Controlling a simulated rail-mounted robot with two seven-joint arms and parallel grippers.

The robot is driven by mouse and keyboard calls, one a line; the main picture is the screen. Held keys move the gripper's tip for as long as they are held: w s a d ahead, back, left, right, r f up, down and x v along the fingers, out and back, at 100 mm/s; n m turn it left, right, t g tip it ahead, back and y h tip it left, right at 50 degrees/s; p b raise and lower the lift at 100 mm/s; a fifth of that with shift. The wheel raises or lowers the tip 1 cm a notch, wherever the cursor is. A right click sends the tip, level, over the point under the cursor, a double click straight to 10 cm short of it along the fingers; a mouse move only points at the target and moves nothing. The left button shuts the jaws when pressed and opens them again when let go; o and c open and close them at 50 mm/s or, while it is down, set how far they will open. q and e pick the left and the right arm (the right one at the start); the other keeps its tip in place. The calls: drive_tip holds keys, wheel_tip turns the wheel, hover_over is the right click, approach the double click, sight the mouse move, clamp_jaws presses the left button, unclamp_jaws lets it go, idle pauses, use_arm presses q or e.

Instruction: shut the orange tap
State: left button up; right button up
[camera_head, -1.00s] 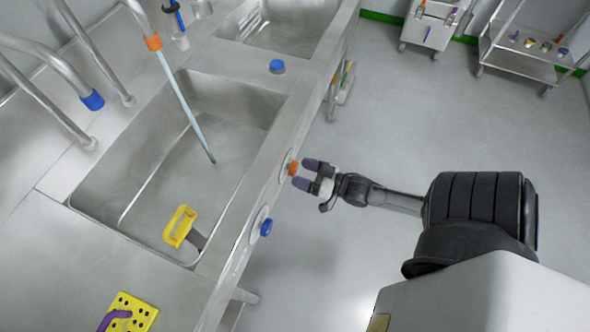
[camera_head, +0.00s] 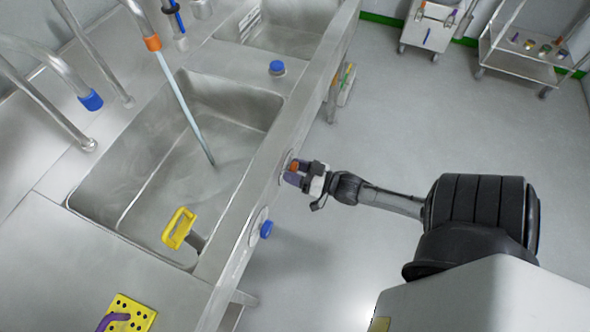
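The orange tap (camera_head: 293,167) is a round knob on the front panel of the steel sink. My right gripper (camera_head: 296,173) has its purple-tipped fingers at the knob, one on either side, drawn close together on it. The fingers hide part of the knob. A stream of water (camera_head: 185,108) runs from the spout with the orange collar (camera_head: 153,43) into the sink basin (camera_head: 150,190). My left gripper is not in view.
A blue tap (camera_head: 266,229) sits on the same panel, nearer. The spout with a blue tip (camera_head: 91,100) shows no water. A yellow-handled tool (camera_head: 179,228) is in the basin. A yellow perforated block (camera_head: 136,309) lies on the counter.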

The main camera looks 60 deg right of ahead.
drive_tip(key=c, duration=0.3)
drive_tip(key=shift+r+n+p, duration=0.2)
drive_tip(key=shift+n+p, duration=0.3)
drive_tip(key=shift+p, duration=0.35)
drive_tip(key=shift+c, duration=0.2)
drive_tip(key=n+p, duration=0.4)
drive_tip(key=shift+d, duration=0.1)
drive_tip(key=n+p, duration=0.2)
drive_tip(key=n, duration=0.1)
drive_tip(key=n+p, duration=0.2)
drive_tip(key=n, duration=0.2)
drive_tip(key=n+p, duration=0.1)
drive_tip(key=n, duration=0.2)
drive_tip(key=shift+d+f+n, duration=0.1)
drive_tip(key=shift+n, duration=1.3)
